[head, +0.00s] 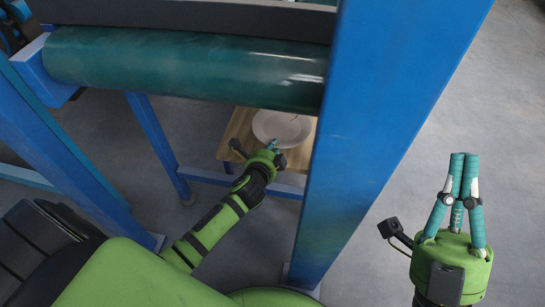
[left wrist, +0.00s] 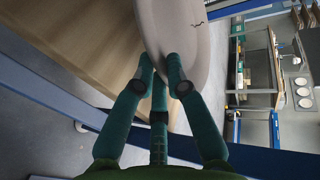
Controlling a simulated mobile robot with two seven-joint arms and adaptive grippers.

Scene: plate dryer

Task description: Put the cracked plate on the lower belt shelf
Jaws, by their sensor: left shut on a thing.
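The cracked plate (head: 285,125) is pale and shows in the head view at the wooden lower shelf (head: 234,132), below the belt roller. In the left wrist view the plate (left wrist: 188,38) carries a dark crack mark near its right side. My left gripper (head: 273,146) is shut on the plate's near rim, with its fingers (left wrist: 160,75) on either side of the rim. The wooden surface (left wrist: 60,45) lies beside the plate in the left wrist view. Whether the plate touches the shelf is hard to tell. My right gripper (head: 464,160) points up, its fingertips together, with nothing in it.
A green roller (head: 190,68) of the belt runs above the shelf. A blue post (head: 375,120) stands just right of my left forearm, between my two grippers. Blue frame legs (head: 155,140) stand at the left. The grey floor at the right is clear.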

